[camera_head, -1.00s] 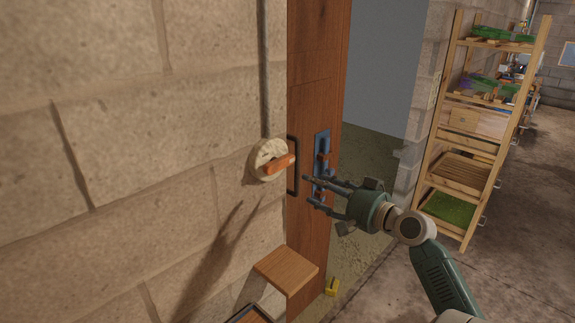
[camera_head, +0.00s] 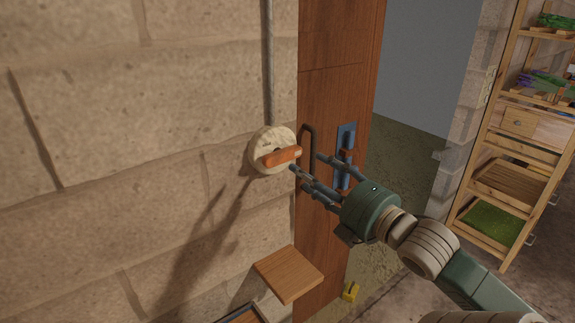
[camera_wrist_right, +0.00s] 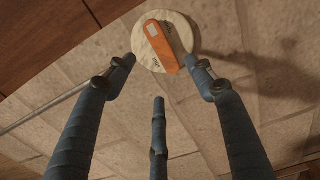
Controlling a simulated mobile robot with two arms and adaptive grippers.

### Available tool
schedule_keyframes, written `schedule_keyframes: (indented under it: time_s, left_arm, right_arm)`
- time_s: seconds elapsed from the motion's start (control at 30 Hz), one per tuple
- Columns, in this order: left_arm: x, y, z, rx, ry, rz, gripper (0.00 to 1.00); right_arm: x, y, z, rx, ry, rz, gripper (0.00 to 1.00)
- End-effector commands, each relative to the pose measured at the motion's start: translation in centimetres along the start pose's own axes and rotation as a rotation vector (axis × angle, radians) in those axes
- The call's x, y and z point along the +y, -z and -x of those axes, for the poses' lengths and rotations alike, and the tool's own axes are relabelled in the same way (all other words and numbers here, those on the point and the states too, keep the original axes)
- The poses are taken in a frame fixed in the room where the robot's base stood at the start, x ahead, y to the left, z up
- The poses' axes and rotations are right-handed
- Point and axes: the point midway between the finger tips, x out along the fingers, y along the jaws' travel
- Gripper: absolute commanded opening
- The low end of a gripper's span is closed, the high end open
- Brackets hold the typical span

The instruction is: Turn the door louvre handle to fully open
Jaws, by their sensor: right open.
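The louvre handle (camera_head: 281,157) is an orange lever on a round pale dial (camera_head: 262,140) fixed to the block wall. In the head view it points to the right and slightly up. My right gripper (camera_head: 305,166) is open, its fingertips just right of and below the handle's end. The right wrist view shows the orange handle (camera_wrist_right: 162,46) and dial ahead, between the spread fingers and beyond their tips. I see no clear contact. My left gripper does not show.
A brown wooden door (camera_head: 330,75) with a dark pull handle and blue latch plate (camera_head: 346,138) stands right of the dial, close behind my fingers. A small wooden shelf (camera_head: 288,273) juts out below. A wooden rack (camera_head: 492,165) stands at the right.

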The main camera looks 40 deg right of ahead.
Motion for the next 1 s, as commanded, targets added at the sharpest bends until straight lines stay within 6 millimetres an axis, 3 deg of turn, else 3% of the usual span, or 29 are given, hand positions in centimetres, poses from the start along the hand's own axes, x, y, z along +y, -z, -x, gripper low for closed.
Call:
schedule_keyframes:
  time_s: [0.03, 0.1, 0.3, 0.37, 0.6, 1.0]
  left_arm:
    - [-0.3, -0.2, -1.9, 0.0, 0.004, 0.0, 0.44]
    - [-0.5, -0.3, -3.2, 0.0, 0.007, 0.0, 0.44]
    - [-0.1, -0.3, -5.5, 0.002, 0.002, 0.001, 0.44]
    - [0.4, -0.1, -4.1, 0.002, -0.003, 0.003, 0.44]
    - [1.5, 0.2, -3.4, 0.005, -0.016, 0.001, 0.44]
    - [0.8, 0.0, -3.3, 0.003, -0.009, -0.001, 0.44]
  right_arm:
    - [-0.8, 0.1, -0.5, 0.002, -0.007, 0.005, 0.54]
    - [-0.7, 0.1, -1.1, 0.001, -0.008, 0.005, 0.54]
    - [-0.2, 0.0, -4.3, -0.002, -0.008, 0.004, 0.54]
    - [0.5, -0.1, -5.5, -0.003, -0.004, -0.004, 0.54]
    - [0.3, -0.1, -8.5, -0.004, -0.002, -0.005, 0.54]
    - [0.0, -0.1, -9.3, -0.004, 0.0, -0.003, 0.54]
